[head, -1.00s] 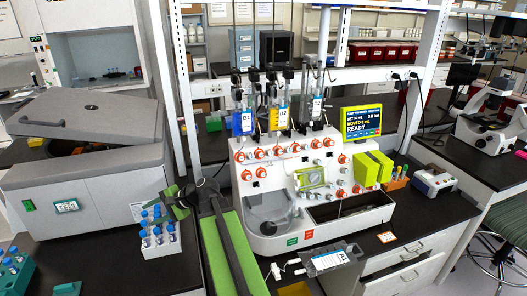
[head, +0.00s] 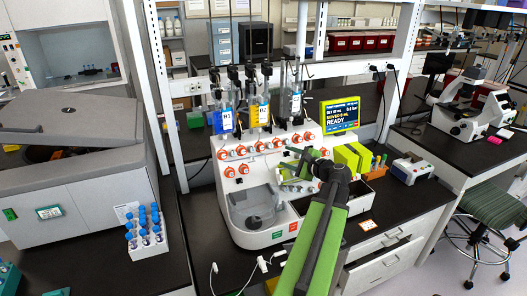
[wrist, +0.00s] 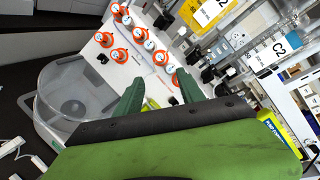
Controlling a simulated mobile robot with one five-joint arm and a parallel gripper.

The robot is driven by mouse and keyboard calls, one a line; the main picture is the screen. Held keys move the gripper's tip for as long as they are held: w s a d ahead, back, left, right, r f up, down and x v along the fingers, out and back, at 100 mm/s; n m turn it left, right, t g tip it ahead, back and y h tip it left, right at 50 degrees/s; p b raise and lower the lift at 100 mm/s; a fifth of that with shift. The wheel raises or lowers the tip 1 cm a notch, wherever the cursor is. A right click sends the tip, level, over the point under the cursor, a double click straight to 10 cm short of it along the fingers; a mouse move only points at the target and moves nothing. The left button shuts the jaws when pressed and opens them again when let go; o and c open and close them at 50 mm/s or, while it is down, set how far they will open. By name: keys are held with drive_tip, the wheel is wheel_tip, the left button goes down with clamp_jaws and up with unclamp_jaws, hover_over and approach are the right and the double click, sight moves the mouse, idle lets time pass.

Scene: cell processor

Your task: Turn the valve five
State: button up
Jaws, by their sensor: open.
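The white cell processor (head: 232,226) stands on the black bench, with orange-red valve knobs (head: 241,150) in rows on its front panel. The knobs also show in the wrist view (wrist: 160,57). I cannot read their numbers, so I cannot tell which is valve five. My gripper (head: 287,168) is in front of the right part of the panel, and my green arm hides some of the lower right knobs. In the wrist view my gripper (wrist: 158,92) has its two dark green fingers apart, with nothing clearly held between them. I see no clear contact with a knob.
Syringes with blue and yellow fluid (head: 258,115) stand above the panel. A screen (head: 340,114) reads READY. Lime green blocks (head: 352,158) sit right of the panel. A rack of blue-capped tubes (head: 148,240) and a large grey centrifuge (head: 75,200) are at left.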

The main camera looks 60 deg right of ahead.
sight(263, 148)
drive_tip(key=b+x, duration=0.3)
drive_tip(key=x, duration=1.2)
drive_tip(key=shift+w+d, duration=0.1)
drive_tip(key=shift+w, duration=0.05)
